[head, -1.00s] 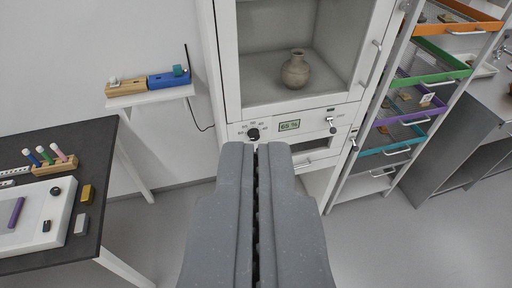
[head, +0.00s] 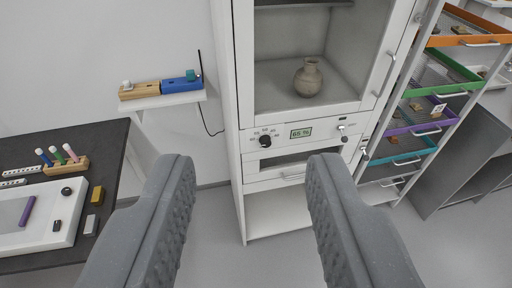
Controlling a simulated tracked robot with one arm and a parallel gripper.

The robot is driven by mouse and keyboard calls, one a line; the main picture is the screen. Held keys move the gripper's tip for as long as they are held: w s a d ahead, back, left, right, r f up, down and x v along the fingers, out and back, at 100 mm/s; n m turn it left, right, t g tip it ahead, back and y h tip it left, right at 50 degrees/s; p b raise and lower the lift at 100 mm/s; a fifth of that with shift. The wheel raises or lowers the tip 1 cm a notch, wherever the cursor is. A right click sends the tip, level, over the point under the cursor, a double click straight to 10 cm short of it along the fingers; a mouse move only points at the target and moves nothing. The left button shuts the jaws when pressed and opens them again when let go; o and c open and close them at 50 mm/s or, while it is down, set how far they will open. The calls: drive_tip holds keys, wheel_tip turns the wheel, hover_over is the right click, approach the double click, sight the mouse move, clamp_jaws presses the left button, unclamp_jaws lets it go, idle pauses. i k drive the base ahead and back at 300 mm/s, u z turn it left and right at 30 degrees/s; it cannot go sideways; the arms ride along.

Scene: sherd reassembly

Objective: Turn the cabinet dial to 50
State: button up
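The white cabinet (head: 225,100) stands ahead of me with a clay vase (head: 308,77) inside its upper compartment. The black dial (head: 265,141) is on the panel below this compartment, at the left, with small numbers around it. A green display (head: 301,133) right of the dial reads about 65 %. A small switch (head: 343,128) sits at the panel's right. My gripper (head: 255,172) is open wide and empty. Its fingers are in front of and below the dial, apart from it.
A dark table (head: 118,160) with a white tray, tubes and small blocks is at the left. A small wall shelf (head: 150,107) holds a wooden and a blue block. A rack with coloured drawers (head: 445,81) stands right of the cabinet. Grey floor is free below.

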sight(265, 142)
drive_tip(key=u, duration=0.2)
drive_tip(key=i, duration=0.9)
drive_tip(key=z, duration=0.9)
